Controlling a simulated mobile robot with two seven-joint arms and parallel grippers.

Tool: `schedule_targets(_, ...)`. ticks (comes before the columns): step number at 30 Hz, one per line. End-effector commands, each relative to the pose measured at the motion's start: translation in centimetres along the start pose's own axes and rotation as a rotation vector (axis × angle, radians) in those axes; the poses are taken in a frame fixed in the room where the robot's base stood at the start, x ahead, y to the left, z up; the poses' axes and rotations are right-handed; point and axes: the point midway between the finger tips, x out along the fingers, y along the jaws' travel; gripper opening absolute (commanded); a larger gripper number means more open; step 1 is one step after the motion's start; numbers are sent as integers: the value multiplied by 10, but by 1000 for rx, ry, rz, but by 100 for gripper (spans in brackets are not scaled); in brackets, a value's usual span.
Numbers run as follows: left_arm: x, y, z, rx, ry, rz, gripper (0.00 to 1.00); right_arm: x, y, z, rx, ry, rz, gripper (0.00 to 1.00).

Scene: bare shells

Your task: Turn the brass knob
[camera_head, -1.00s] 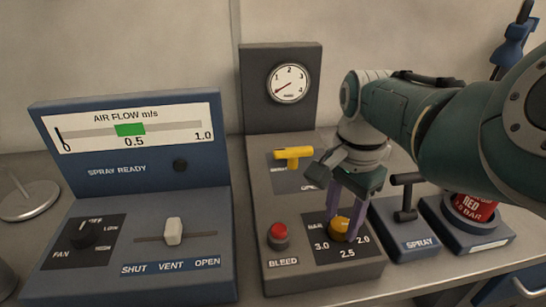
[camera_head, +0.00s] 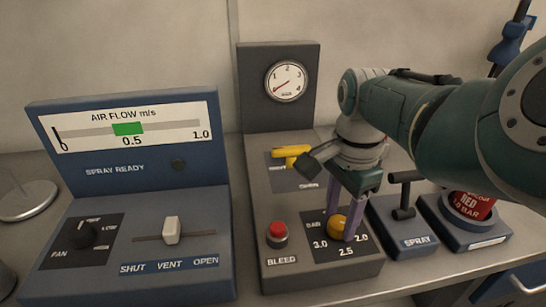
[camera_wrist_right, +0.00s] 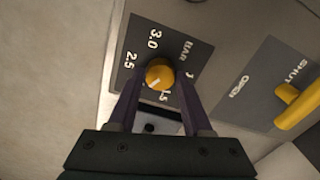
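The brass knob (camera_head: 337,226) stands on a dark dial plate marked 2.0, 2.5 and 3.0, at the front right of the grey console (camera_head: 262,190). It also shows in the right wrist view (camera_wrist_right: 160,72), with a pale mark on its top. My right gripper (camera_head: 345,222) points down at the knob, one finger on each side of it. In the right wrist view the fingertips (camera_wrist_right: 159,90) look spread slightly wider than the knob, with narrow gaps. Contact is hard to judge. My left gripper is not in view.
A yellow lever (camera_head: 291,151) lies behind the gripper and a red bleed button (camera_head: 277,231) left of the knob. A black spray handle (camera_head: 405,195) stands close on the right. A round gauge (camera_head: 286,81) stands at the back. A blue air-flow panel (camera_head: 130,190) is at left.

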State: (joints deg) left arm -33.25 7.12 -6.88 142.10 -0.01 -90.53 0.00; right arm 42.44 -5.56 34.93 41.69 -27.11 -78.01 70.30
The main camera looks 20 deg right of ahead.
Motion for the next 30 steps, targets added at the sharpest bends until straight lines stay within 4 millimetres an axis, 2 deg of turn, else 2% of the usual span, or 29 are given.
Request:
schedule_targets(1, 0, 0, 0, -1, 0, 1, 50, 0, 0, 0, 0, 0, 0, 57)
schedule_targets(6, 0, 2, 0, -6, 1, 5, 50, 0, 0, 0, 0, 0, 0, 76)
schedule_targets(14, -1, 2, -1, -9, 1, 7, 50, -2, 0, 0, -1, 0, -1, 76)
schedule_targets(17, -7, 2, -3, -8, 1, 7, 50, -12, -1, 0, -1, 0, -2, 76)
schedule_targets(23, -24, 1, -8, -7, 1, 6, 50, -53, -1, 0, 0, 0, -5, 76)
schedule_targets(30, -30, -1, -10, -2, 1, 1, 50, -90, -1, 0, -1, 0, -3, 76)
